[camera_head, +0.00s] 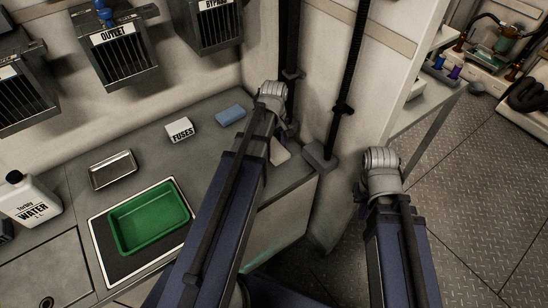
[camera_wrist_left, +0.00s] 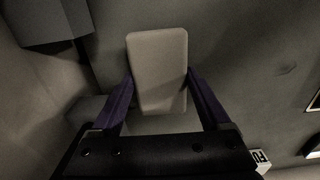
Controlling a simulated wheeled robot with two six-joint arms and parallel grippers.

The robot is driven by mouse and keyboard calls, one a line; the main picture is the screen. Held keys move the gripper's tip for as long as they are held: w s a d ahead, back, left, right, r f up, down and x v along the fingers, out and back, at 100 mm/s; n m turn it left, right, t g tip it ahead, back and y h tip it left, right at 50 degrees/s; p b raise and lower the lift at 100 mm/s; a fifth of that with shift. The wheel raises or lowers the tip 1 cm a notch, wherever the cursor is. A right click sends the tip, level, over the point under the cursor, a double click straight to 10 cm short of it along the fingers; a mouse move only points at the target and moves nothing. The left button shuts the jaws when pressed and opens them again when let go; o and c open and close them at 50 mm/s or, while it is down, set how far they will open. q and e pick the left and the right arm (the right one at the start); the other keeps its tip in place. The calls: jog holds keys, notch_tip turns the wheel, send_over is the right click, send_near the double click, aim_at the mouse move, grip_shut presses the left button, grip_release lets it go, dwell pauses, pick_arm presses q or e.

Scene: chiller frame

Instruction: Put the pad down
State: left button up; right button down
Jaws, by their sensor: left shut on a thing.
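The pale beige pad (camera_wrist_left: 158,72) is between the two purple fingers of my left gripper (camera_wrist_left: 160,88) in the left wrist view. The gripper is shut on the pad's sides. In the head view part of the pad (camera_head: 280,154) shows just right of my left wrist, by the counter's right end; the left fingers are mostly hidden behind the arm. I cannot tell whether the pad touches the counter. My right arm is in the head view, right of the counter, with its wrist (camera_head: 381,172) over the floor side; its fingers are hidden.
The grey counter (camera_head: 205,158) holds a blue sponge-like block (camera_head: 231,115), a fuses box (camera_head: 180,130), a metal tray (camera_head: 113,169), a green tray (camera_head: 120,244) and a water jug (camera_head: 30,198). Dark vertical pipes (camera_head: 345,85) stand at the counter's back right corner.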

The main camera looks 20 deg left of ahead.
aim_at(274, 148)
pick_arm(q)
notch_tip(274, 148, down, 4)
jog(key=b, duration=0.3)
jog(key=shift+r+b, duration=0.2)
jog(key=shift+b, duration=0.15)
jog(key=shift+f, duration=0.2)
jog(key=o, duration=1)
jog(key=shift+o, duration=0.2)
jog(key=shift+r, duration=0.2)
